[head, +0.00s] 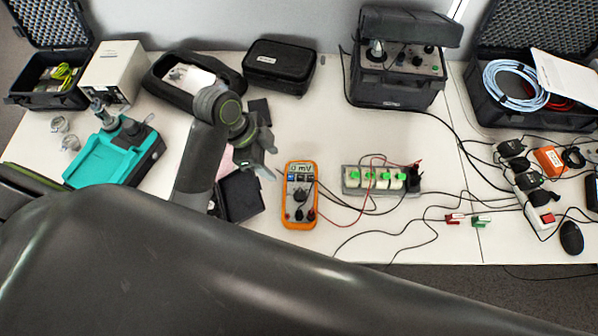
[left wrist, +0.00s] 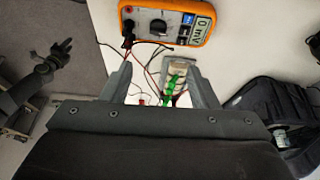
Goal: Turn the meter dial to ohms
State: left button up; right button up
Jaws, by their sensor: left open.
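The orange multimeter (head: 300,222) lies face up in the middle of the table; its display (head: 301,168) reads 0 mV. Its dark round dial (head: 300,194) is below the display; the mark it points at is too small to read. The meter also shows at the top of the left wrist view (left wrist: 190,38), with its dial (left wrist: 158,27) clear. My left gripper (head: 271,158) is open and empty, to the left of the meter and apart from it. In the left wrist view, what looks like my right gripper (left wrist: 62,50) is at the far left, away from the meter.
Leads run from the meter to a terminal block with green parts (head: 374,180) on its right. A dark open case (head: 241,196) lies left of the meter. A teal device (head: 105,160), a black case (head: 280,66) and a power strip (head: 535,205) stand farther off. Bare table lies behind the meter.

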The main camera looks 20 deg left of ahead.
pick_arm(q)
send_near(300, 194)
jog(key=x, duration=0.7)
jog(key=shift+f, duration=0.1)
jog(key=shift+w+d+f, duration=0.15)
jog(key=shift+d+f, duration=0.05)
jog(key=shift+f, duration=0.35)
jog(key=shift+d+f, duration=0.1)
jog(key=shift+f, duration=0.1)
pick_arm(e)
jog(key=shift+s+r, duration=0.25)
jog(key=shift+s, duration=0.2)
